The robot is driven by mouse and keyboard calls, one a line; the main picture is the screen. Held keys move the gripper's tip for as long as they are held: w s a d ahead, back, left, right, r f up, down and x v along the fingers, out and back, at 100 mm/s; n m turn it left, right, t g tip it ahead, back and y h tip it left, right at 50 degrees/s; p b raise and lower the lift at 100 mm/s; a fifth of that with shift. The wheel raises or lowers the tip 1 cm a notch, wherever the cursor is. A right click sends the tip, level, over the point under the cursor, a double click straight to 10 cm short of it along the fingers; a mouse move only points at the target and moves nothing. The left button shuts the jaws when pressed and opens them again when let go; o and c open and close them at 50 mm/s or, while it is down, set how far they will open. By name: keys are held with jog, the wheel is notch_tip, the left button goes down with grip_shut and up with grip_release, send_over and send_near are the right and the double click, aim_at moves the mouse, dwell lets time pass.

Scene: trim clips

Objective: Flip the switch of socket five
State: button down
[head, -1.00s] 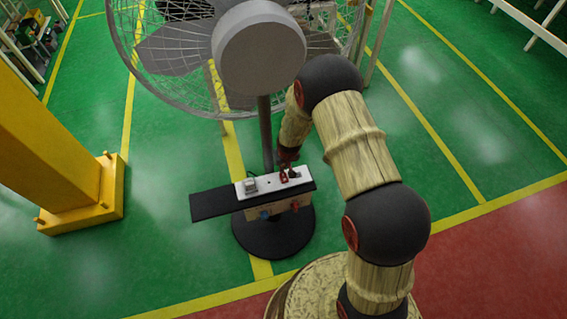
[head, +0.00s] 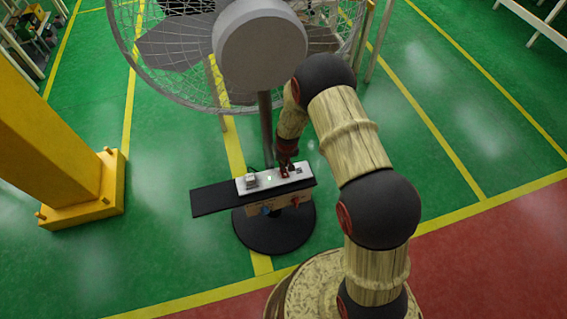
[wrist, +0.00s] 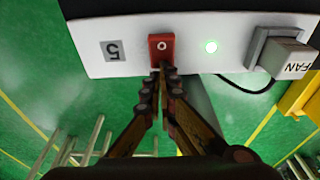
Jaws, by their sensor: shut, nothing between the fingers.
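The white socket strip (wrist: 195,68) fills the top of the wrist view; it also shows in the head view (head: 253,186). A grey plug marked FAN (wrist: 283,58) sits in the socket beyond the lamp. My gripper (wrist: 164,72) is shut and empty, its tips at the near edge of the red switch; I cannot tell whether they touch it. In the head view my gripper (head: 286,165) is over the strip.
A large caged fan (head: 260,48) stands right behind the strip on a pole with a round black base (head: 272,238). A black board (head: 218,199) lies under the strip and juts left. A yellow post (head: 60,140) stands at left. Open green floor lies at right.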

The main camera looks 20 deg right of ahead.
jog(key=shift+s+r+p, duration=0.35)
jog(key=shift+s+p, duration=0.1)
jog(key=shift+s, duration=0.3)
jog(key=shift+r, duration=0.1)
jog(key=shift+w+r, duration=0.15)
jog(key=shift+r, duration=0.2)
notch_tip(320, 180, up, 13)
jog(key=p, duration=0.4)
jog(key=shift+p, duration=0.35)
